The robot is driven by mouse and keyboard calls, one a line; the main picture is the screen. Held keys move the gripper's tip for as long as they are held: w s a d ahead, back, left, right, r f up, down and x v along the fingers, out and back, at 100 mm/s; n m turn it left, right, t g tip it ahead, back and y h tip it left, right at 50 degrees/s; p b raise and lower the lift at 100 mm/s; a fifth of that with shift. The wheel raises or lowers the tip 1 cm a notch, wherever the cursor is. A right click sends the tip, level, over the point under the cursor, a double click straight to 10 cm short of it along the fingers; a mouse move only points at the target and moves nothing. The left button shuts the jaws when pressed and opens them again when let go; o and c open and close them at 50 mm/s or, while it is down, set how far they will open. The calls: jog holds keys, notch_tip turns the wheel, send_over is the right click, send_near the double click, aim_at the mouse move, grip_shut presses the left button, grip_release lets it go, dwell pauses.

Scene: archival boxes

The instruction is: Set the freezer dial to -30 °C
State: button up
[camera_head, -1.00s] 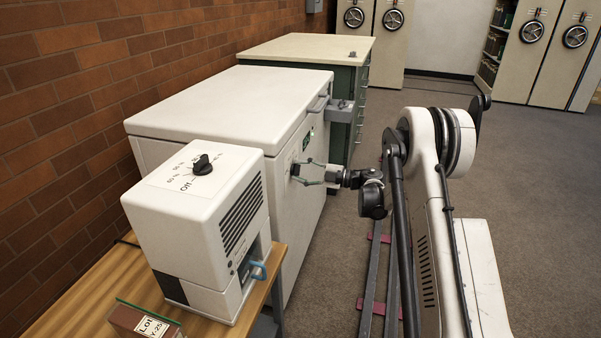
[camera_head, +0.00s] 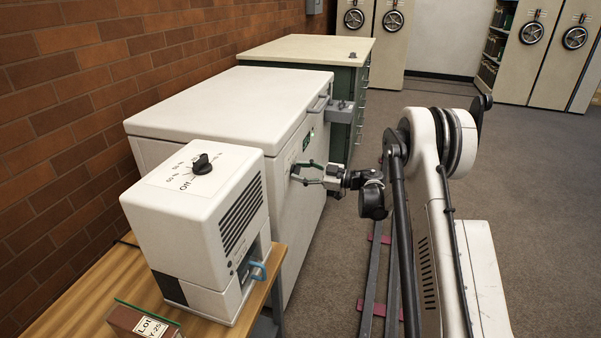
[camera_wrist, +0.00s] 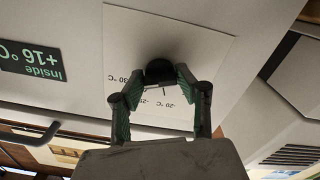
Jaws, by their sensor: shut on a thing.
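The freezer (camera_head: 235,95) is a white chest at the centre of the head view. Its dial (camera_wrist: 160,68) is a black knob on a pale plate (camera_wrist: 215,52) on the front, seen in the wrist view. The plate reads -30 °C, -25 and -20 °C beside the knob, upside down. My gripper (camera_head: 297,171) reaches the freezer front from the right. In the wrist view its two green-padded fingers are shut on the dial. The fingers partly cover the knob, and I cannot tell for sure which mark it points to.
A green cabinet (camera_head: 310,47) stands behind the freezer. The floor to the right is open.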

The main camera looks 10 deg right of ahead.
dwell(0.4)
jog(key=o, duration=1.1)
jog(key=shift+d, duration=0.1)
jog(key=v, duration=1.2)
